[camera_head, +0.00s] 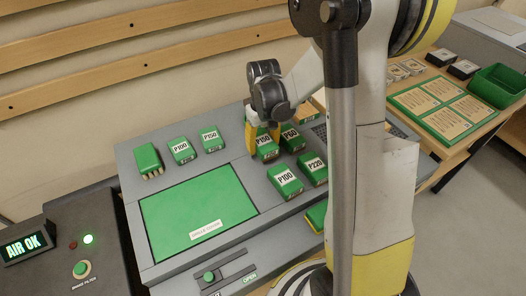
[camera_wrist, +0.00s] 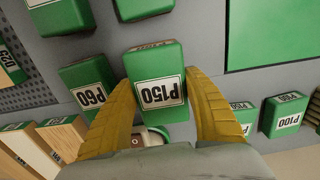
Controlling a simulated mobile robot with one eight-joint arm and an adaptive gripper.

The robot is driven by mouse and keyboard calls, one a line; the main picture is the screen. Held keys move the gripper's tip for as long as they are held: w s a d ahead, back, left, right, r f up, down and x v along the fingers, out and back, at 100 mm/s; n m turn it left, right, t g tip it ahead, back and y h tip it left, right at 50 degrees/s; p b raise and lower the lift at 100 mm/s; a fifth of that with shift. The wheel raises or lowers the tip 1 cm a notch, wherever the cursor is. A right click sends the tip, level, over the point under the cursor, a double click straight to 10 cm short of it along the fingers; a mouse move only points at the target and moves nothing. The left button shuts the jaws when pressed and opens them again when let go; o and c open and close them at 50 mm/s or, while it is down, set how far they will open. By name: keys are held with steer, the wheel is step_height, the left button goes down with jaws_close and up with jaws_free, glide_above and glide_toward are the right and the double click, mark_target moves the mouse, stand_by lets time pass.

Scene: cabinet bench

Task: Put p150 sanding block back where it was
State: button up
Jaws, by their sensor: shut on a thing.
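My gripper (camera_head: 262,136) is shut on a green P150 sanding block (camera_head: 266,150), one yellow finger on each side. In the wrist view the block (camera_wrist: 157,80) sits between the fingers with its white label facing the camera. I cannot tell whether its underside touches the grey panel. A P60 block (camera_head: 291,138) is close beside it on the right. A second P150 block (camera_head: 211,138) stands apart to the left, next to a P100 block (camera_head: 182,150).
Another P100 block (camera_head: 285,180) and a P220 block (camera_head: 313,168) are in front of the held block. A green block with tan pegs (camera_head: 148,160) is at far left. A flat green panel (camera_head: 195,215) lies left front. A green bin (camera_head: 498,86) is far right.

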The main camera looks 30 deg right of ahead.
steer(key=shift+f+b, duration=0.4)
steer(key=shift+f, duration=1)
steer(key=shift+f, duration=0.15)
steer(key=o, duration=1.2)
